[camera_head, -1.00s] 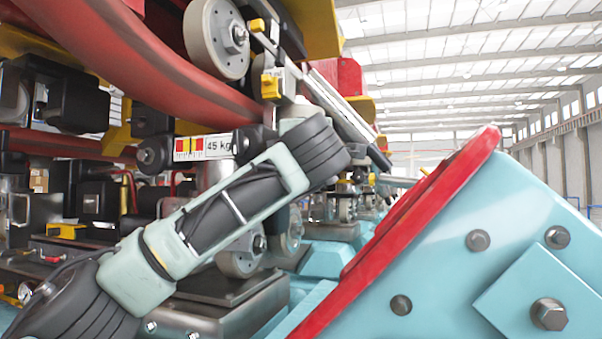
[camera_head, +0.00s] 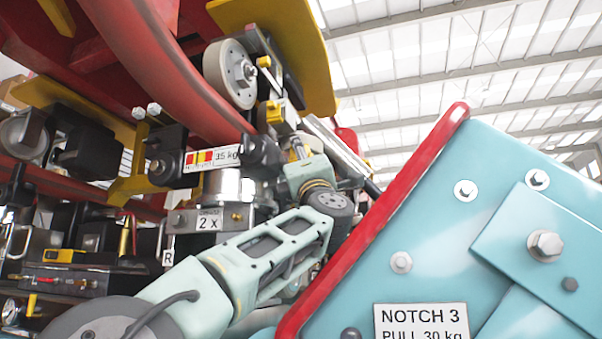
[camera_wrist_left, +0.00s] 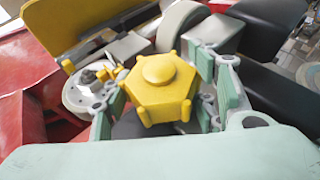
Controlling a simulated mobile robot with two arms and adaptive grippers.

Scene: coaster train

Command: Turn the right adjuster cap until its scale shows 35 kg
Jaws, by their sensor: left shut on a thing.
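The scale plate (camera_head: 212,158), white with red and yellow bands, reads 35 kg in the head view. It sits between dark round end pieces, below the red curved beam. My left arm (camera_head: 265,255) comes in from the lower left and reaches up to the right of the scale. In the left wrist view the yellow hexagonal adjuster cap (camera_wrist_left: 163,85) lies between the green finger pads of my left gripper (camera_wrist_left: 168,98), which is shut on it. In the head view the fingertips and their grip are hard to make out. My right gripper is not in view.
A light-blue structure with a red edge (camera_head: 375,215) fills the right side, with a NOTCH 3 sign (camera_head: 422,318). A grey wheel (camera_head: 230,73) is above the scale. A 2 X plate (camera_head: 208,221) and an R tag (camera_head: 168,257) are below it.

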